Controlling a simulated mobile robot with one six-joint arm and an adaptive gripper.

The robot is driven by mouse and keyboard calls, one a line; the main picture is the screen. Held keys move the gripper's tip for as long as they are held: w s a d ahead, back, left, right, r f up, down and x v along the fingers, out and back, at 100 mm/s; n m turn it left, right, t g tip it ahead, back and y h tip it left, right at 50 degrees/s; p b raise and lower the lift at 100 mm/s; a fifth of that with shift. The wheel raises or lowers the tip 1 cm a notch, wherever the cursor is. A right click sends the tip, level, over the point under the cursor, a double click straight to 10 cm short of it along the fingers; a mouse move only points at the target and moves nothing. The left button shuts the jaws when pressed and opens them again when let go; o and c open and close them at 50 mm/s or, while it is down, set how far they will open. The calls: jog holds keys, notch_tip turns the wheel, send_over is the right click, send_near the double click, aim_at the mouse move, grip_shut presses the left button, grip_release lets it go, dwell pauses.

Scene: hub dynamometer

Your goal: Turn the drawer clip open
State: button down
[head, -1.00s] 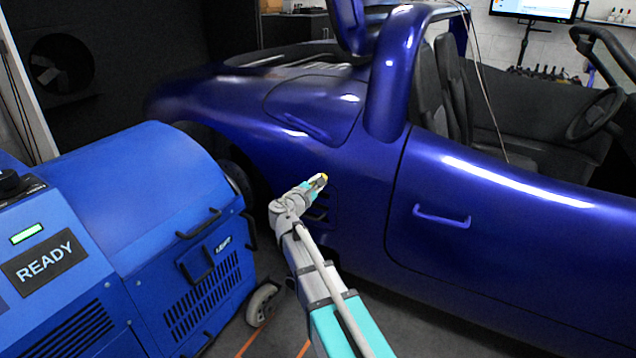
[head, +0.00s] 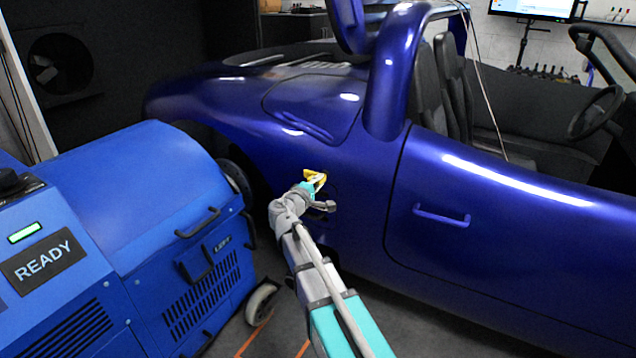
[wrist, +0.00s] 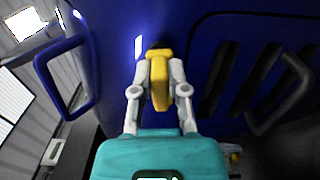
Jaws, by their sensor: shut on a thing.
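My gripper (wrist: 161,72) is shut on a small yellow clip (wrist: 159,92) on the side of the blue car (head: 452,206). The clip stands upright between the two fingers in the wrist view. In the head view the yellow clip (head: 314,180) shows at the tip of my arm, against the car's side. My arm covers much of that area in the head view.
A blue machine marked READY (head: 150,210) stands close on the left, with a caster wheel (head: 262,303) beside my arm. The car's door handle (head: 442,216) sticks out to the right. A narrow strip of floor shows between machine and car.

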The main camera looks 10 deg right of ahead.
jog(key=shift+w+m, duration=0.15)
jog(key=shift+m, duration=0.25)
jog(key=c, duration=0.6)
grip_release()
jog(key=shift+c, duration=0.2)
jog(key=v, duration=1.2)
jog(key=shift+d, duration=0.15)
